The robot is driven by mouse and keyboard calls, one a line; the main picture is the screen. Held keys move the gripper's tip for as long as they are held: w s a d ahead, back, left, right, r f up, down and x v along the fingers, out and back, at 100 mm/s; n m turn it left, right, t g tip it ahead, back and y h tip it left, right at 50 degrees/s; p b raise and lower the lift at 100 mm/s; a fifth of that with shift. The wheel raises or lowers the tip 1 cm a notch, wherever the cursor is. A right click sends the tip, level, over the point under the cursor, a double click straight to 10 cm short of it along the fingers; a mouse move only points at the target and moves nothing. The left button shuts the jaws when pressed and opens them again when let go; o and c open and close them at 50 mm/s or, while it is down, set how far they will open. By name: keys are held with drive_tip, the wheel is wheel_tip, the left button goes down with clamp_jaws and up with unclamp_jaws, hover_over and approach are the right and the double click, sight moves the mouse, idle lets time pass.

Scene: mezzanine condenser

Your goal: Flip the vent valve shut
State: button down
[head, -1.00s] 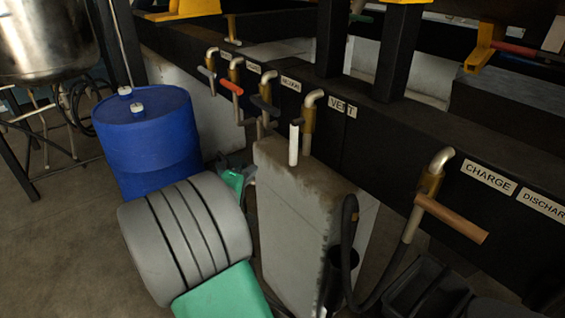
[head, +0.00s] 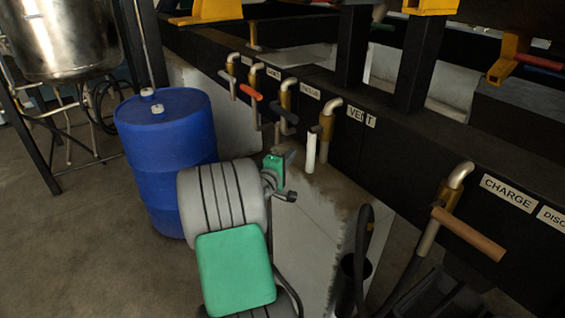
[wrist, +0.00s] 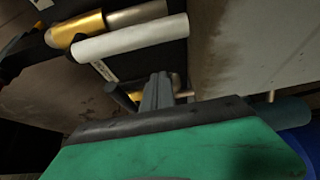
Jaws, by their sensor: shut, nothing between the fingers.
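The vent valve (head: 327,122) is a brass body on a bent pipe beside the VENT label. Its white handle (head: 311,152) points downward, alongside the pipe. In the wrist view the white handle (wrist: 130,38) lies across the upper left, with the brass body (wrist: 80,28) behind it. My gripper (head: 290,158) is just left of the white handle in the head view, with a gap visible between them. In the wrist view my gripper's grey fingers (wrist: 158,88) are together and empty, below the handle in the picture.
Valves with dark (head: 276,112), red (head: 250,92) and grey handles stand to the left. The CHARGE valve's orange-brown handle (head: 468,233) is to the right. A pale stained block (head: 330,205) stands below the vent valve. A blue drum (head: 168,160) stands at left.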

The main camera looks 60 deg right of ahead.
sight(314, 149)
drive_tip(key=s, duration=0.4)
drive_tip(key=shift+a+p, duration=0.3)
drive_tip(key=shift+a, duration=0.1)
drive_tip(key=shift+w+a+n+p, duration=0.2)
drive_tip(key=shift+n+p, duration=0.1)
drive_tip(key=shift+p, duration=0.25)
